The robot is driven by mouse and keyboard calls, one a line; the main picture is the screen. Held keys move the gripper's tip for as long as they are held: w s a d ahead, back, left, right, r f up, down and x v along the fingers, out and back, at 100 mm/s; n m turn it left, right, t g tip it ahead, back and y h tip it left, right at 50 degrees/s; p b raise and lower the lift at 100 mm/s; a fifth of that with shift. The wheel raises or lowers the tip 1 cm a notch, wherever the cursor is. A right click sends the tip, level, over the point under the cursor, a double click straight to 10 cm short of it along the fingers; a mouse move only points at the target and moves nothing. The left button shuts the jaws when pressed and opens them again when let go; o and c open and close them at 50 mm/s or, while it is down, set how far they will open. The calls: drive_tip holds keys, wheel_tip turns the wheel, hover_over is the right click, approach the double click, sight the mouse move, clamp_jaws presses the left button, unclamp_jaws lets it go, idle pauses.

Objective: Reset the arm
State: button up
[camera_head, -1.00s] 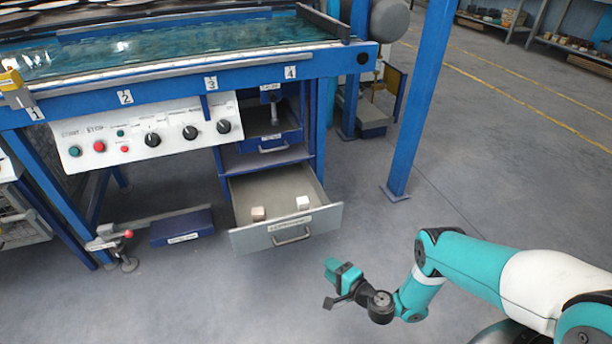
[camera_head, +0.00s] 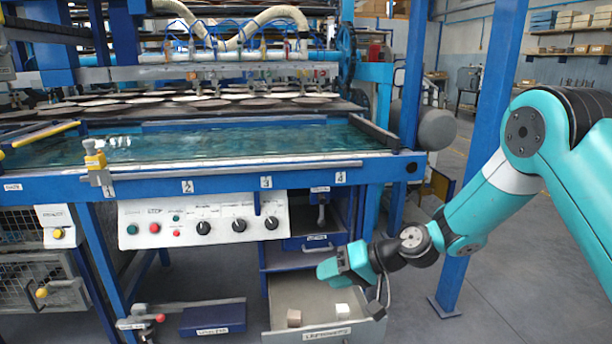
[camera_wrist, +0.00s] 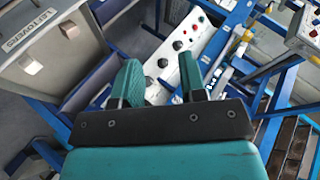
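My arm reaches in from the right in the head view. My gripper (camera_head: 350,272) hangs above the right part of the open drawer (camera_head: 283,337), near the front of the blue machine. In the wrist view the two teal fingers of my gripper (camera_wrist: 164,88) stand apart with nothing between them. The drawer's label reads "leftovers", and it also shows at the upper left of the wrist view (camera_wrist: 85,75). Inside it lie a brown block (camera_head: 294,318) and a white block (camera_head: 342,309), both apart from the gripper.
The control panel (camera_head: 203,218) with knobs and buttons is on the machine's front, left of my gripper. A blue post (camera_head: 484,150) stands behind my arm. A water tank (camera_head: 240,145) lies above the panel. A blue box (camera_head: 213,318) sits left of the drawer.

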drive_tip(key=s+d+r+n+g+h, duration=0.2)
drive_tip(key=s+r+n+h, duration=0.1)
drive_tip(key=s+r, duration=1)
drive_tip(key=s+d+r+n+h, duration=0.15)
drive_tip(key=s+d+h, duration=0.4)
drive_tip(key=s, duration=1.05)
wheel_tip(320, 180, up, 25)
drive_tip(key=d+y+p, duration=0.1)
drive_tip(key=d+p, duration=0.1)
drive_tip(key=p, duration=2.2)
drive_tip(key=shift+g, duration=0.3)
